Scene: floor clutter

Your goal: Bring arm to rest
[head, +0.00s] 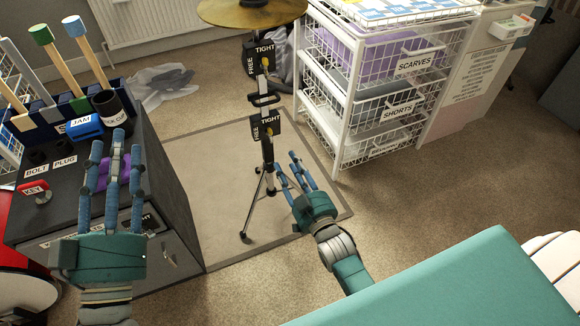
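My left gripper (115,168) shows at the left, its long blue fingers spread and pointing up the picture over the dark cabinet top (66,205). A purple object (103,172) shows between and behind those fingers; I cannot tell whether they touch it. My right gripper (297,172) is near the middle, just right of the cymbal stand's legs (266,205). Its fingers are apart and it appears empty. The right forearm comes up from the lower right.
A cymbal stand (266,150) with a brass cymbal (250,12) stands on a beige mat (200,160). White wire drawers (340,130) stand right of it. A teal surface (450,290) fills the lower right. A red drum (20,270) is at far left. Carpet shows at right.

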